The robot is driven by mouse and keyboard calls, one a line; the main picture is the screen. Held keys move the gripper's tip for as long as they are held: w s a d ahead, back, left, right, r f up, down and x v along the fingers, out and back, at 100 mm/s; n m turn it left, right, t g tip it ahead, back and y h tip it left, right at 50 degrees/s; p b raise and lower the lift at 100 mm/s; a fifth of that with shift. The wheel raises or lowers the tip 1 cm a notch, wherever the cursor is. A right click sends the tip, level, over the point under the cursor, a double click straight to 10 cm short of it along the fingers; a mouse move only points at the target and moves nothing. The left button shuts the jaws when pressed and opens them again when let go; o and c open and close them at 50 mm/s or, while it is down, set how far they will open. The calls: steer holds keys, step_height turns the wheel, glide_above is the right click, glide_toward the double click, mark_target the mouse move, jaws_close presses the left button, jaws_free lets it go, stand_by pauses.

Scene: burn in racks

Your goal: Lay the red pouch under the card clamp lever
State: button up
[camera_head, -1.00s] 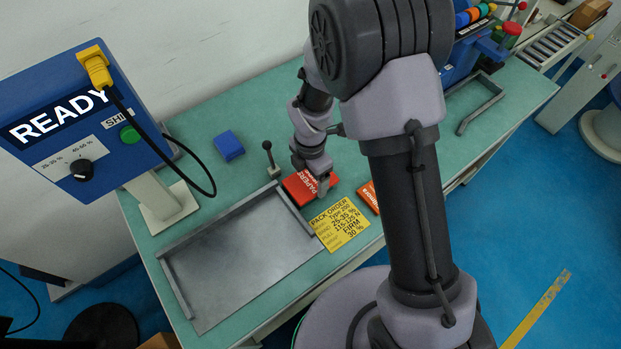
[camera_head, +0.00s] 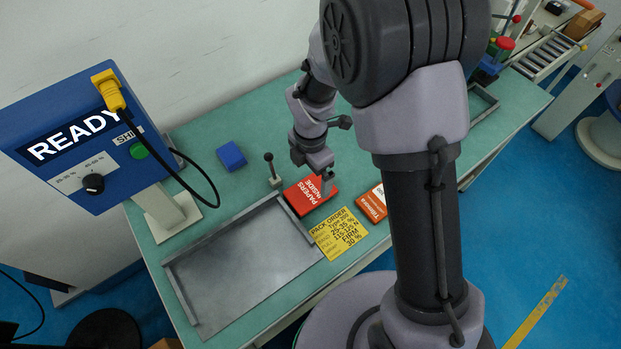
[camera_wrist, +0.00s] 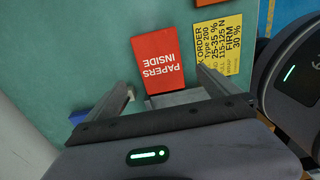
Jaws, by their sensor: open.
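The red pouch (camera_head: 303,198), printed "PAPERS INSIDE", lies flat on the green bench beside the tray's upper right corner. It also shows in the wrist view (camera_wrist: 158,58), just beyond my fingertips. A small upright lever with a black knob (camera_head: 270,168) stands on a light base left of the pouch, at the tray's far edge; I take it as the card clamp lever. My gripper (camera_head: 327,184) is open and empty at the pouch's right end. In the wrist view my gripper (camera_wrist: 166,84) has its fingers spread wide, with nothing held between them.
A grey metal tray (camera_head: 185,292) lies left of the pouch. A yellow order card (camera_head: 338,234) and an orange box (camera_head: 372,203) lie nearby. A blue block (camera_head: 231,155) sits behind the lever. A blue display unit reading READY (camera_head: 75,135) stands at the left.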

steer(key=s+d+r+m+t+p, duration=0.15)
steer(key=r+m, duration=0.25)
steer(key=r, duration=0.4)
steer(key=s+d+r+m, duration=0.1)
steer(key=d+r+m, duration=0.1)
steer(key=r+m, duration=0.45)
steer(key=s+d+r+m+t+y, duration=0.1)
steer(key=s+d+r+m+t, duration=0.1)
steer(key=s+r+m, duration=0.5)
steer(key=s+d+r+m+t+y, duration=0.1)
steer(key=s+d+r+m+t, duration=0.1)
steer(key=s+r+m, duration=0.4)
steer(key=s+d+m, duration=0.1)
steer(key=m, duration=0.4)
steer(key=shift+s+r+m, duration=0.35)
steer(key=shift+b, duration=0.3)
step_height(320, 180, down, 4)
steer(key=b, duration=0.3)
steer(key=shift+b, duration=0.4)
